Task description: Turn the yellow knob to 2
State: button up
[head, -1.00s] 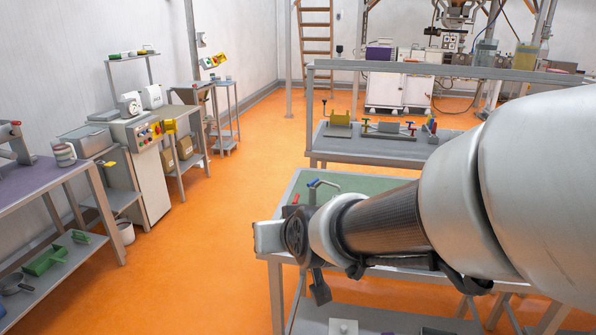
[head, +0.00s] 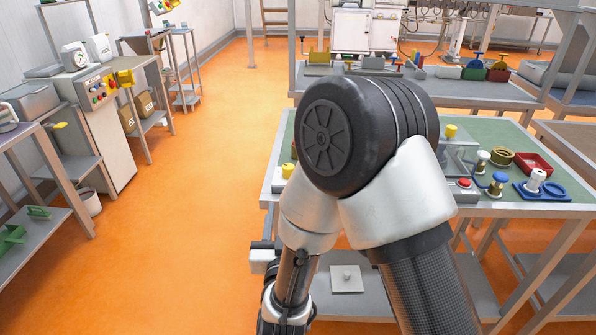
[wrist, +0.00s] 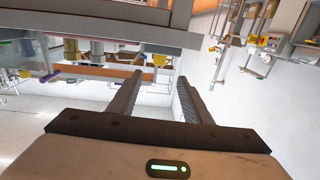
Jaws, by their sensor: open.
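A yellow knob-like cylinder (head: 451,132) stands on a grey box on the green-topped table in the head view. Another small yellow piece (head: 287,170) shows at that table's left, partly behind my arm. I cannot tell which of them is the task's knob, and no number marks are readable. My gripper (wrist: 161,76) is open and empty in the wrist view, with its two dark fingers apart. My arm covers the middle of the table in the head view, and the gripper's fingers are not clear there.
A control cabinet (head: 105,125) stands at the left. The orange floor (head: 190,225) between them is open.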

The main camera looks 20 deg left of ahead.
aim_at(288, 174)
jog(key=x, duration=1.6)
jog(key=shift+w+a+r, duration=0.1)
jog(key=shift+w+a, duration=0.1)
jog(key=shift+w, duration=0.15)
jog(key=c, duration=1.1)
